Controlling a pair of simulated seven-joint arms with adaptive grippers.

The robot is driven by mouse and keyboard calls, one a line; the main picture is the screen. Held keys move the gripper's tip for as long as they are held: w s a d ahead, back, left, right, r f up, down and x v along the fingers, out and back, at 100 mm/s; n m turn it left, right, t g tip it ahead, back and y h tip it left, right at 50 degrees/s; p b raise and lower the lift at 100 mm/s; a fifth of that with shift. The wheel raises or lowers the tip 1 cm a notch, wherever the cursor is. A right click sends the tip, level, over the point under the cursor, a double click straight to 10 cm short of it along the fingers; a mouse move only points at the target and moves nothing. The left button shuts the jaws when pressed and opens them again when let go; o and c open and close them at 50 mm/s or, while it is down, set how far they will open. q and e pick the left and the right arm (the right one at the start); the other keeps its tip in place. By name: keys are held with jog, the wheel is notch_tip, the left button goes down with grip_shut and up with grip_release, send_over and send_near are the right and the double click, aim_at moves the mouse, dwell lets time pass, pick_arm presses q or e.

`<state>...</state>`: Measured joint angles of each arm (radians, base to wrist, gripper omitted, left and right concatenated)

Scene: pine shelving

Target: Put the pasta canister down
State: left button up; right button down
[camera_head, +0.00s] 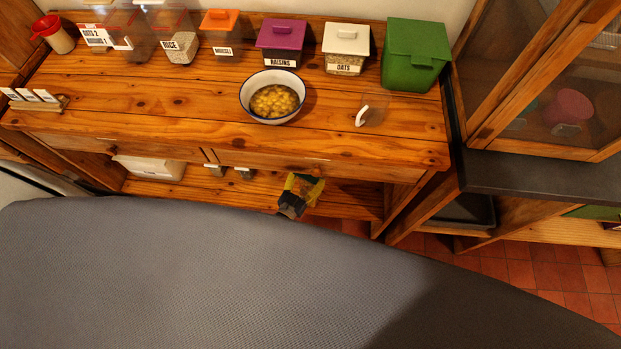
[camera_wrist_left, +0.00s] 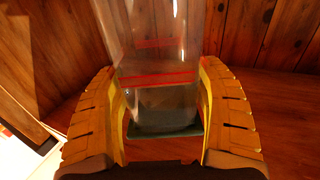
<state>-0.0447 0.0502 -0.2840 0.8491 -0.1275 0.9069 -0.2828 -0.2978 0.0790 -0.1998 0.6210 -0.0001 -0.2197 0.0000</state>
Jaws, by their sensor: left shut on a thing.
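The pasta canister (camera_wrist_left: 162,60) shows in the wrist view as a clear cylinder with red bands and a greenish bottom. My left gripper (camera_wrist_left: 158,82) has one yellow-padded finger on each side and is shut on it. In the head view my left gripper (camera_head: 303,186) is by the lower shelf (camera_head: 345,197), under the counter's front edge. The canister is hidden from the head view there. Whether its bottom touches the shelf I cannot tell. My right gripper is not in view.
The counter (camera_head: 200,105) above carries a bowl of yellowish food (camera_head: 272,98), a glass mug (camera_head: 372,109), a green bin (camera_head: 415,52) and several labelled canisters. A white box (camera_head: 150,167) and two small grey things (camera_head: 243,173) stand left on the lower shelf.

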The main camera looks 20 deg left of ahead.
pick_arm(q)
jog(key=shift+w+d+f, duration=0.1)
jog(key=shift+w+f, duration=0.25)
jog(key=shift+f, duration=0.5)
jog(key=shift+w+d+f, duration=0.1)
jog(key=shift+w+f, duration=0.25)
jog(key=shift+f, duration=0.5)
jog(key=o, duration=1.6)
jog(key=shift+s, duration=0.1)
jog(key=shift+s+a+f, duration=0.1)
